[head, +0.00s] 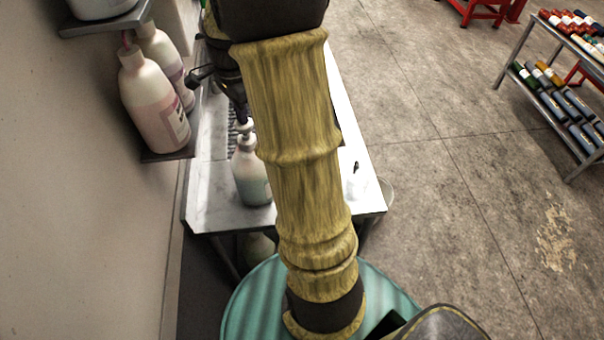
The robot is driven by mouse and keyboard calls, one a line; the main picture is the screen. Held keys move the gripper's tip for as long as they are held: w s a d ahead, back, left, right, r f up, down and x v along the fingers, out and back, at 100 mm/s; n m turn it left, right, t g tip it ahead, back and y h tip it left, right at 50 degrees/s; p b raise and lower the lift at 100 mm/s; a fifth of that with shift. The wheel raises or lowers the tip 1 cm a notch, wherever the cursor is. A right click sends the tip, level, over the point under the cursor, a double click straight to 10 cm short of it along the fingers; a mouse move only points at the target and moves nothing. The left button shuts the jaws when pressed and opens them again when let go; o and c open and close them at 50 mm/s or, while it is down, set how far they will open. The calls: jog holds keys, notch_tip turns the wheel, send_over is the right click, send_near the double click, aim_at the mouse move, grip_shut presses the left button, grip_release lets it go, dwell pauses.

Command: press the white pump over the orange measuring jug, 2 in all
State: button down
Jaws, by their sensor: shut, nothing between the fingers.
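The white pump (244,128) tops a translucent bottle (252,178) with pale green liquid, standing upright on the metal table. My gripper (241,112) is dark, shut and empty. Its tips point down just above the pump head; I cannot tell if they touch it. My yellow-sleeved arm crosses the middle of the view and covers part of the table and the bottle's right edge. The orange measuring jug is not visible; the arm may hide it.
Pink-liquid bottles (155,100) stand on a wall shelf at left. A small white container (354,187) is on the metal table (215,212), right of my arm. A rack of coloured bottles (560,90) stands far right. Open concrete floor lies between.

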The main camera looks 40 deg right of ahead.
jog(key=shift+r+p, duration=0.75)
jog(key=shift+r, duration=0.25)
notch_tip(320, 180, up, 6)
jog(key=p, duration=0.5)
dwell(0.6)
jog(key=s+a+f+n+t+b, duration=0.2)
jog(key=s+a+f+n+b, duration=0.5)
jog(key=s+a+f+n, duration=0.5)
jog(key=a+f+n, duration=0.1)
jog(key=n, duration=0.5)
jog(key=shift+s+a+f+n+t, duration=0.2)
jog(key=shift+a+n+t, duration=0.1)
jog(key=shift+n, duration=0.1)
